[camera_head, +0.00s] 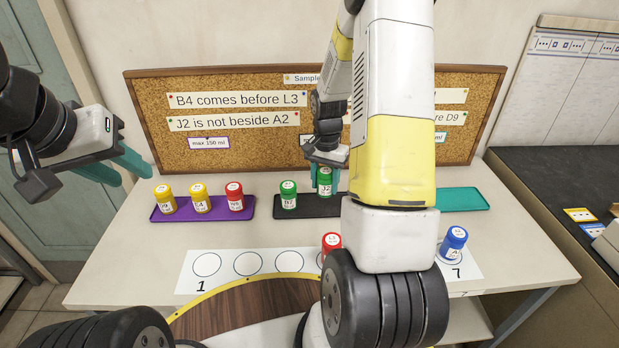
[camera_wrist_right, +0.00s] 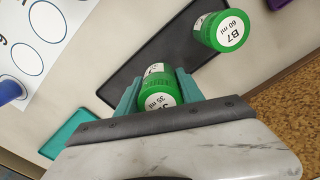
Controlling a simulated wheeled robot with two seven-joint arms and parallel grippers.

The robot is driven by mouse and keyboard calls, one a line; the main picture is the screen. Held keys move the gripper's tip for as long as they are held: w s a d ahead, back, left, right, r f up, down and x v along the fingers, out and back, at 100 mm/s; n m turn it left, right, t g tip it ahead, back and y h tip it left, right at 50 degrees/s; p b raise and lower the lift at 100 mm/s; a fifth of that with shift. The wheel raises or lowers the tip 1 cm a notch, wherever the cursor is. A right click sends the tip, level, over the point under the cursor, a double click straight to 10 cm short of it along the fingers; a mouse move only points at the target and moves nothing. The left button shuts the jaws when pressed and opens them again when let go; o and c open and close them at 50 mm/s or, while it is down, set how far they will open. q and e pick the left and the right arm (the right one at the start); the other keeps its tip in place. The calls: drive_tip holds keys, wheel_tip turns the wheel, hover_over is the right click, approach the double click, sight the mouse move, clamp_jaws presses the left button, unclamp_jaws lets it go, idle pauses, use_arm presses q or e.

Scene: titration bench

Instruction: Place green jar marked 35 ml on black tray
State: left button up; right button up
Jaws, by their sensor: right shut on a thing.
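The green jar marked J2, 35 ml (camera_wrist_right: 158,92) is between the teal fingers of my right gripper (camera_wrist_right: 158,97), which is shut on it. In the head view this jar (camera_head: 325,184) is over the black tray (camera_head: 318,207), beside the green B7 jar (camera_head: 289,197) that stands on the tray. The B7 jar, 60 ml, also shows in the wrist view (camera_wrist_right: 222,32). I cannot tell whether the held jar touches the tray. My left gripper (camera_head: 132,168) is open and empty, high at the left, away from the jars.
A purple tray (camera_head: 240,212) holds two yellow jars and a red one (camera_head: 234,196). A teal tray (camera_head: 465,199) is at the right. A red jar (camera_head: 331,242) and a blue jar (camera_head: 454,244) stand on the numbered sheet (camera_head: 225,266). A corkboard (camera_head: 230,85) stands behind.

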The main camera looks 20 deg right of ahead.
sight(324, 195)
drive_tip(key=shift+f, duration=2.25)
drive_tip(key=shift+f, duration=0.15)
drive_tip(key=o, duration=1.4)
